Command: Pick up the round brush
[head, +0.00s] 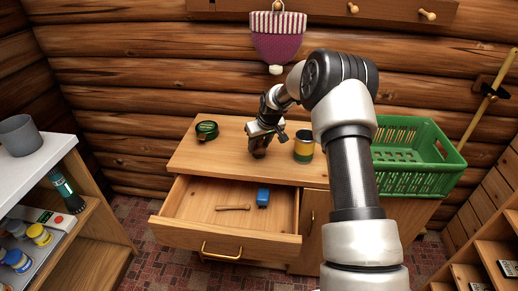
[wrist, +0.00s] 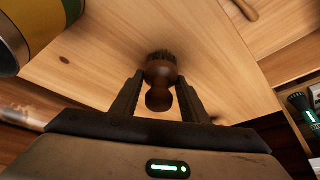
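The round brush (wrist: 160,73) is dark brown wood with a knob handle and short dark bristles. In the wrist view it sits between the two fingers of my gripper (wrist: 160,80), its knob toward me and its bristles away. The fingers lie close against both sides of its body, with no clear gap. In the head view, my gripper (head: 259,139) points down at the top of the wooden cabinet (head: 215,155), and the dark brush (head: 258,152) shows just below it. Whether the brush touches the wood is hard to tell.
A green-black round object (head: 207,130) lies left of my gripper, and a yellow-green can (head: 304,147) stands close on the right. A green crate (head: 420,175) is further right. The open drawer (head: 225,228) below holds a blue item (head: 263,197) and a wooden stick (head: 233,208).

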